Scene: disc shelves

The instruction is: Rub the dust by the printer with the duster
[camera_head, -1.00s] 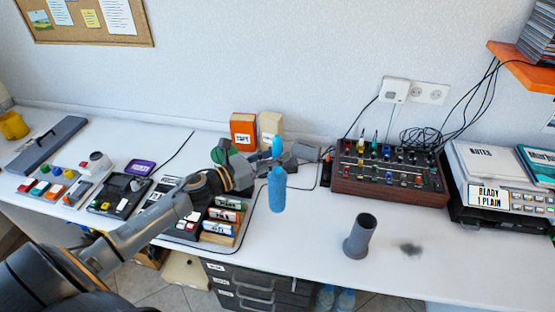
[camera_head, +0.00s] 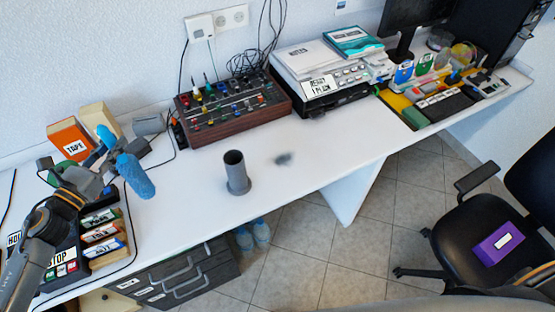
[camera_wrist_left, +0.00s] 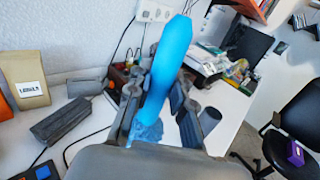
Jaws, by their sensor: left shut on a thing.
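The blue duster (camera_head: 135,176) is in my left gripper (camera_head: 112,160), held above the left part of the white desk. Its handle sticks up past the fingers and its fluffy head hangs below them. In the left wrist view the duster (camera_wrist_left: 168,70) stands between the two dark fingers (camera_wrist_left: 158,108). The dust (camera_head: 284,159) is a small grey smudge on the desk, in front of the printer (camera_head: 318,78) and well to the right of my gripper. My right gripper is not in view.
A grey cylindrical holder (camera_head: 236,172) stands upright between the duster and the dust. A wooden-sided control panel (camera_head: 235,108) sits behind it. Label boxes (camera_head: 104,235) lie below my gripper. A black chair (camera_head: 490,220) stands at right. The desk around the dust is clear.

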